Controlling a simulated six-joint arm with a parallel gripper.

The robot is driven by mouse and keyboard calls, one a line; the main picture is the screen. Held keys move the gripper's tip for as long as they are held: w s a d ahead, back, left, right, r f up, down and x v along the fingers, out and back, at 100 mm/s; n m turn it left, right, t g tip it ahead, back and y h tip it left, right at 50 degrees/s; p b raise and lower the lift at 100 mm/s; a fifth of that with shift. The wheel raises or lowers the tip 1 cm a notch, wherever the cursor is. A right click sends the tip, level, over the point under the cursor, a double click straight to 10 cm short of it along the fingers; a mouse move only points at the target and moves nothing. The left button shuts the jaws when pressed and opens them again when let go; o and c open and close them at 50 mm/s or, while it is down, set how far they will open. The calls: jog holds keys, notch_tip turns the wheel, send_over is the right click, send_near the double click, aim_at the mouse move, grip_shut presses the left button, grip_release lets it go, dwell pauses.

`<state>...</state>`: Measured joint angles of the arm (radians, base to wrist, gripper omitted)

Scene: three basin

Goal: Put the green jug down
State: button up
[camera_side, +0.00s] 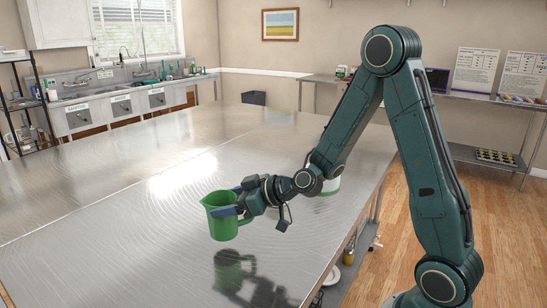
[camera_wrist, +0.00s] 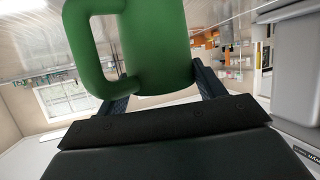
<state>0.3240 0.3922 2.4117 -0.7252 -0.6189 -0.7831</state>
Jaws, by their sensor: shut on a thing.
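The green jug (camera_side: 223,224) is in my gripper (camera_side: 238,202) above the metal table (camera_side: 110,215) in the side view. It looks about upright, and its reflection lies on the table well below it, with a gap between. My gripper is shut on the jug's body, with blue fingers on its sides. In the wrist view the jug (camera_wrist: 157,45) fills the top middle, between the two fingers of my gripper (camera_wrist: 163,85). Its handle loops out to the left there. The jug's inside is mostly hidden.
The wide metal table is bare around and left of the jug. A white container with a green band (camera_side: 331,186) stands behind my arm, partly hidden. Sinks (camera_side: 115,103) line the back left wall. A shelf unit (camera_side: 490,160) stands at the right.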

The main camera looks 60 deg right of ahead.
jog(key=shift+h, duration=0.4)
jog(key=w+d+r, duration=0.1)
jog(key=r, duration=0.1)
jog(key=w+d+r, duration=0.1)
jog(key=r, duration=0.2)
jog(key=d+r, duration=0.1)
jog(key=r, duration=0.2)
jog(key=shift+w, duration=0.4)
jog(key=d+r+m+h, duration=0.1)
jog(key=d+r+m, duration=0.15)
jog(key=r, duration=0.55)
notch_tip(320, 180, down, 16)
jog(key=shift+w+d+n, duration=0.25)
jog(key=shift+d+n, duration=0.05)
jog(key=shift+n, duration=0.05)
jog(key=shift+f, duration=1.85)
jog(key=shift+f, duration=0.1)
jog(key=o, duration=1.1)
jog(key=shift+f, duration=0.1)
jog(key=shift+s+r, duration=0.1)
jog(key=shift+r, duration=0.1)
